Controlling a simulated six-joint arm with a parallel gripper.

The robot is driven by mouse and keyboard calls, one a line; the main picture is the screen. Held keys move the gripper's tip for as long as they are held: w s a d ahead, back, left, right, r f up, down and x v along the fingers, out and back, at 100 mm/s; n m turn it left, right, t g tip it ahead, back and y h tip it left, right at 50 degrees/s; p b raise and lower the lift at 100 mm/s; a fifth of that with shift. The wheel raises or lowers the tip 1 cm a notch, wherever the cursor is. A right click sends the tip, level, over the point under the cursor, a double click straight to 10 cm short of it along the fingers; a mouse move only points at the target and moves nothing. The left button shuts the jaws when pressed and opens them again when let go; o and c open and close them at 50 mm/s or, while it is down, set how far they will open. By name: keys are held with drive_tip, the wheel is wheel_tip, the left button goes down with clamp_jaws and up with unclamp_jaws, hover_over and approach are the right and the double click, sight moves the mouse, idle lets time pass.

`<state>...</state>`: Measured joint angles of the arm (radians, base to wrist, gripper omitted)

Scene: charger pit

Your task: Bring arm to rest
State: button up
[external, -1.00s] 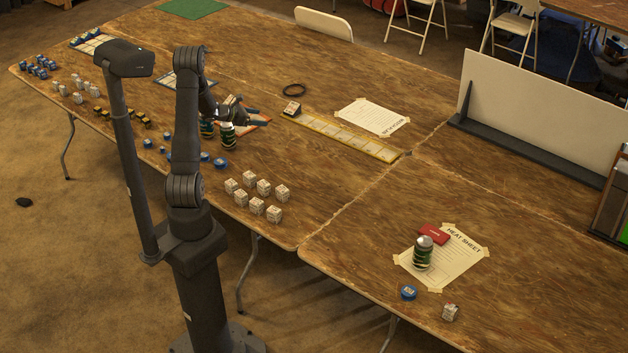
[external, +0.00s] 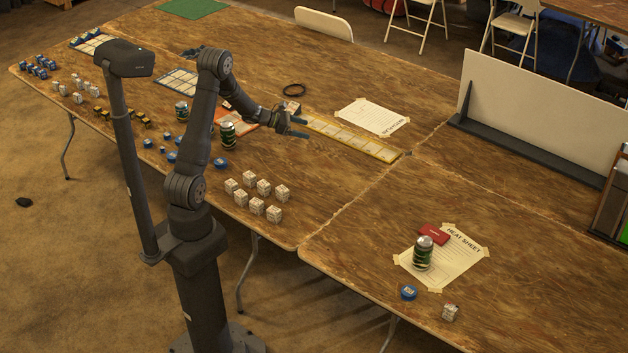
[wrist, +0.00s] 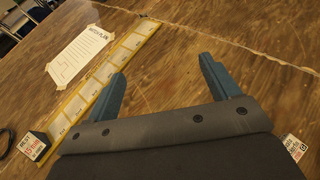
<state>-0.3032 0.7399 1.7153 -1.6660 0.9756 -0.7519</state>
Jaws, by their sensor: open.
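My gripper (external: 300,128) is open and empty, raised over the table (external: 330,175) near the left part of the yellow-edged strip. Its two blue fingers (wrist: 165,85) stand wide apart in the wrist view, with only bare wood between them. My arm reaches out to the right from its stand, bent at the elbow.
The yellow-edged strip (external: 355,138) lies beside my gripper, with a small printed block (external: 292,107) at its left end and a taped sheet (external: 372,117) behind. Several white blocks (external: 257,208) and a green can (external: 228,136) stand nearer my base.

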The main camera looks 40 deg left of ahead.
drive_tip(key=s+d+m+g+h, duration=0.1)
drive_tip(key=s+d+m+g, duration=0.1)
drive_tip(key=d, duration=1.2)
drive_tip(key=s+d+m+g+h, duration=0.2)
drive_tip(key=d+m+g, duration=0.1)
drive_tip(key=d, duration=1.1)
drive_tip(key=shift+d, duration=0.3)
drive_tip(key=o, duration=0.4)
